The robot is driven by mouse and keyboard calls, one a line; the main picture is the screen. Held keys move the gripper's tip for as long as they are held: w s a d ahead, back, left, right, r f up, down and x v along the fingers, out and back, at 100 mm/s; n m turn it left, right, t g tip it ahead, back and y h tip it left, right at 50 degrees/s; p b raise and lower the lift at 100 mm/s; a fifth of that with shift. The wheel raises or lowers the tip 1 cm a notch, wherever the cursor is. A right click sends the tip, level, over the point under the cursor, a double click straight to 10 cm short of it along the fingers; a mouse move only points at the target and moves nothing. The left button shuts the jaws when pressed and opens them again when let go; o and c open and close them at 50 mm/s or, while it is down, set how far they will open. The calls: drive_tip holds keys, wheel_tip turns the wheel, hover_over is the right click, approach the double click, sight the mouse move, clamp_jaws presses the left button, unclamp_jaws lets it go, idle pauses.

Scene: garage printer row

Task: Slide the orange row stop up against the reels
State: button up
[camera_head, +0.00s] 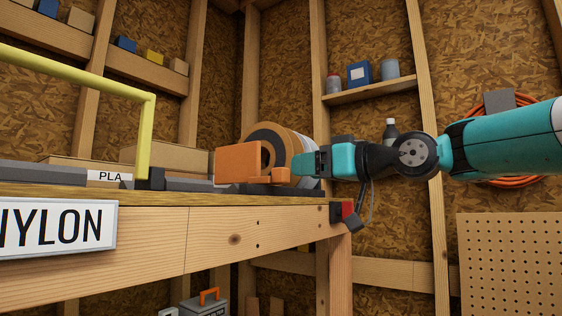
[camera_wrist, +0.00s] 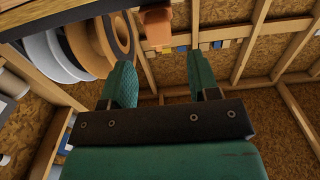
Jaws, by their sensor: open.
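The orange row stop (camera_head: 238,162) stands on the workbench, its block overlapping the reels (camera_head: 298,143) in the head view, with a small orange piece low at its right. In the wrist view the stop (camera_wrist: 156,26) is at the top, just right of the brown, black and white reels (camera_wrist: 112,40). A narrow gap seems to show between them there; contact cannot be told. My gripper (camera_wrist: 162,75) is open and empty, its teal fingers apart and the stop showing beyond them. In the head view my gripper (camera_head: 300,166) comes from the right, beside the small orange piece.
The workbench (camera_head: 220,235) has a dark rail along its top and ends at the right. A yellow frame (camera_head: 146,135) stands at the left, near cardboard boxes (camera_head: 185,158) and a PLA label (camera_head: 108,176). A wall shelf (camera_head: 368,90) holds containers behind my arm.

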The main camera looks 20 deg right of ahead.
sight(287, 169)
drive_tip(key=p+x, duration=0.2)
drive_tip(key=x, duration=0.5)
drive_tip(key=shift+s, duration=0.1)
drive_tip(key=c, duration=0.7)
